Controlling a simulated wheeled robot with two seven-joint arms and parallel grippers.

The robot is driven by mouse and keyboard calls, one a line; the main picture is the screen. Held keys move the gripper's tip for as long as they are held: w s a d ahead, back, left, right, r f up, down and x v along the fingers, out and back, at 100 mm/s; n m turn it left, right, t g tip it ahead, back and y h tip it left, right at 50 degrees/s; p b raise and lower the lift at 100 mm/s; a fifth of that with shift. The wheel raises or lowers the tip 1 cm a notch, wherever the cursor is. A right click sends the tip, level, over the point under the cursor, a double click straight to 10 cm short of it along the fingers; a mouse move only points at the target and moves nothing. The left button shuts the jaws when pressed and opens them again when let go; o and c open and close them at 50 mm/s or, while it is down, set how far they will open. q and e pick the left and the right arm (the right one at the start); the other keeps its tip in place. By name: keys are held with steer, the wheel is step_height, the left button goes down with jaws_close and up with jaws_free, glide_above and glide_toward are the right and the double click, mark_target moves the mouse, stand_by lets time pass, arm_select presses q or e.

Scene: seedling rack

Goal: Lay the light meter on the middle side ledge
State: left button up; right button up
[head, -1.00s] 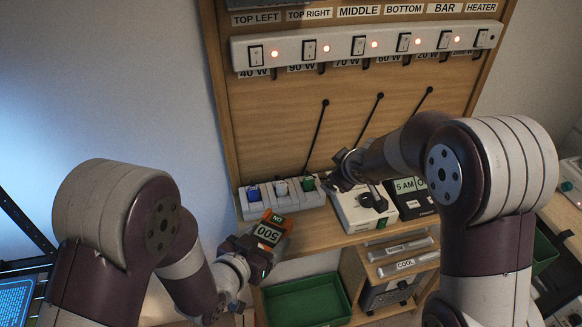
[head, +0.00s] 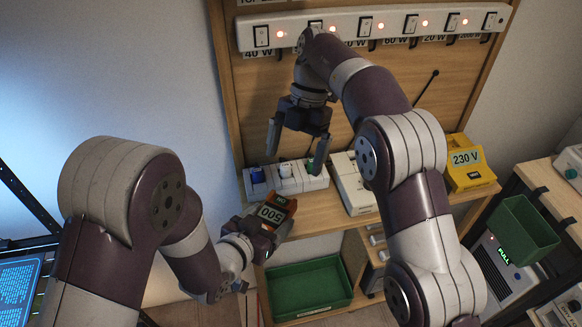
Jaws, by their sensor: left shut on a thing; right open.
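The light meter (head: 274,213), an orange and dark handheld box with a display reading 500, is in my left gripper (head: 258,234). That gripper is shut on its lower end and holds it in front of the wooden shelf's edge, above the green bin. My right gripper (head: 296,160) is open and empty, fingers pointing down over the row of grey socket blocks with coloured plugs. I cannot pick out the middle side ledge in this view.
Grey socket blocks (head: 286,181), a white box (head: 352,184) and a yellow 230 V box (head: 467,164) stand on the wooden shelf (head: 322,213). A switch strip (head: 340,28) runs above. A green bin (head: 309,290) sits below; another green bin (head: 520,230) is at right.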

mark_target(284, 201)
steer(key=x, duration=1)
steer(key=shift+a+f, duration=0.1)
steer(key=shift+f, duration=0.1)
steer(key=shift+c, duration=0.3)
steer(key=c, duration=1.2)
arm_select(q)
steer(key=o, duration=1.2)
arm_select(e)
steer(key=shift+c, duration=0.2)
